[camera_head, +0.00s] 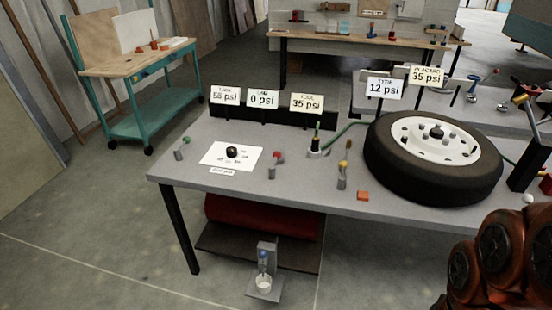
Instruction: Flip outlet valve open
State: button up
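Several small valve-like fittings stand on the grey workbench (300,195). One has a green top (186,141) at the left edge, one a red top (276,156) near the middle, one a yellow top (345,165) right of it. I cannot tell which is the outlet valve, or whether any is open. A fitting with a green hose (340,138) stands at the back. The hose runs toward a tyre (400,170) lying flat with a white wheel. A red tank (262,221) sits under the bench. My gripper is not in view; only my orange arm links show at the lower right.
Signs at the back read 58, 0 and 35 psi; tyre signs read 12 psi (385,88) and 35 psi. A white sheet (226,155) with a black knob and an orange block (363,196) lie on the bench. A small stand (265,275) is below.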

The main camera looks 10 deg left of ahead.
aim_at(277, 155)
jog(key=k, duration=1.35)
jog(key=u, duration=0.3)
jog(key=i, duration=0.8)
jog(key=u, duration=1.15)
jog(key=i, duration=0.45)
jog(key=u, duration=0.4)
